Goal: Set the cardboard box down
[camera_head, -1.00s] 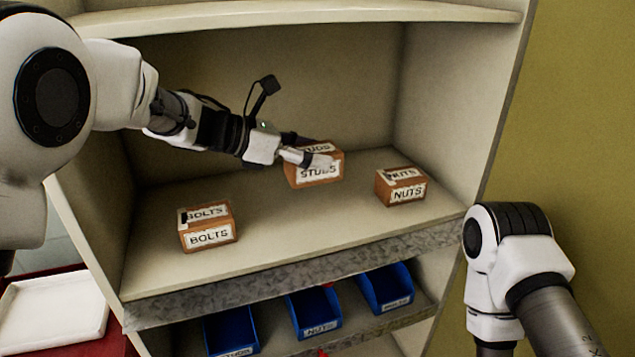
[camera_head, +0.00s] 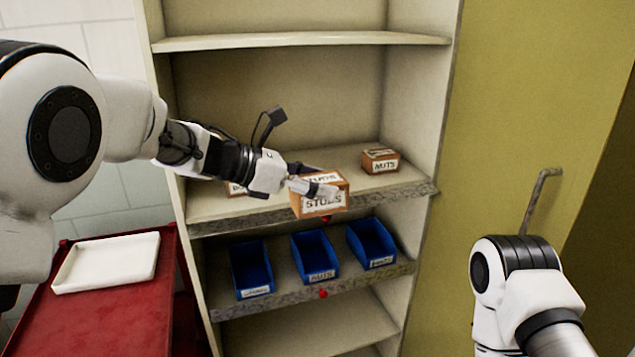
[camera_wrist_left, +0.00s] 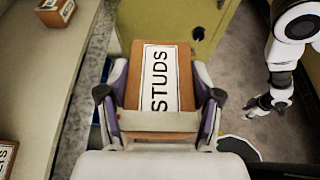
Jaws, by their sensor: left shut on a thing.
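The cardboard box labelled STUDS (camera_head: 311,209) is orange-brown with white labels. My left gripper (camera_head: 322,188) is shut on it and holds it in the air in front of the shelf. In the left wrist view the box (camera_wrist_left: 158,80) sits between both fingers of the left gripper (camera_wrist_left: 160,102), with its STUDS label facing the camera. My right gripper (camera_wrist_left: 262,104) shows small at the right of the left wrist view, away from the box; its jaws are too small to read. In the head view only my right arm shows.
Blue bins (camera_head: 252,270) fill the shelf below. At the left, a red cart (camera_head: 95,325) carries a white tray (camera_head: 108,262), with bare red surface in front.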

